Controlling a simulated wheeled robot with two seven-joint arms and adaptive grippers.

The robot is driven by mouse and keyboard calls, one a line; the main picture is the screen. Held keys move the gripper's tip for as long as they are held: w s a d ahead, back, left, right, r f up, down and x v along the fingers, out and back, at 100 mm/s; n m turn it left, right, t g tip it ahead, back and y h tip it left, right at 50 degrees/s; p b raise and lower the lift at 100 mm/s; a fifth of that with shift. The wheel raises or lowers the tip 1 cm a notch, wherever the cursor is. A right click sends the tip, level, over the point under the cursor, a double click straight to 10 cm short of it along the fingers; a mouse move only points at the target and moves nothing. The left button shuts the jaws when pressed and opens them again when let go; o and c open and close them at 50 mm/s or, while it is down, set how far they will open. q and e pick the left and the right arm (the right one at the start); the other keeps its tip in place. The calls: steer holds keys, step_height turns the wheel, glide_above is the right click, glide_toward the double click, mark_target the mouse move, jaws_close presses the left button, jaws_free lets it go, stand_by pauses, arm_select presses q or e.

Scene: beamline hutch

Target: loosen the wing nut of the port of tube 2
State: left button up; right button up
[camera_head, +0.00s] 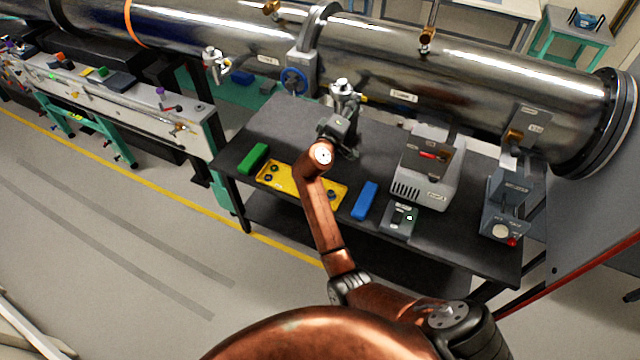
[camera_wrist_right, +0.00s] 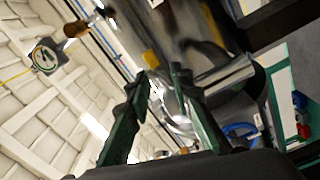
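The port (camera_head: 343,92) is a steel fitting on the near side of the long steel tube (camera_head: 470,95), with a small yellowish part, perhaps its wing nut (camera_head: 363,97), at its right. The tube's label is too small to read surely. My right gripper (camera_head: 345,118) is right below and in front of this port; its fingers are partly hidden by the wrist. In the right wrist view its two dark green fingers (camera_wrist_right: 160,76) stand apart with a gap between them. A yellow part (camera_wrist_right: 151,61) shows just beyond the tips, apparently not gripped. My left gripper is not in view.
A dark table (camera_head: 270,128) below the tube holds a green block (camera_head: 253,157), a yellow tray (camera_head: 284,178), a blue block (camera_head: 365,200) and a grey instrument box (camera_head: 428,168). A blue handwheel valve (camera_head: 294,80) and a second port (camera_head: 214,62) are left of the gripper.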

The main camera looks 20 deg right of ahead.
steer(key=s+a+m+b, duration=0.4)
steer(key=s+a, duration=0.1)
steer(key=a, duration=0.1)
steer(key=w+a+f+n+y+b, duration=0.1)
steer(key=w+f+y, duration=0.1)
steer(key=f, duration=0.8)
steer(key=w+a+f+n+y, duration=0.1)
steer(key=a+f+n+y, duration=0.1)
steer(key=f, duration=0.8)
steer(key=w+a+f+n+y+b, duration=0.1)
steer(key=w+f+y, duration=0.1)
steer(key=f, duration=0.9)
steer(key=shift+w+a+n+b, duration=0.3)
steer(key=shift+w+n, duration=0.05)
steer(key=shift+n, duration=0.05)
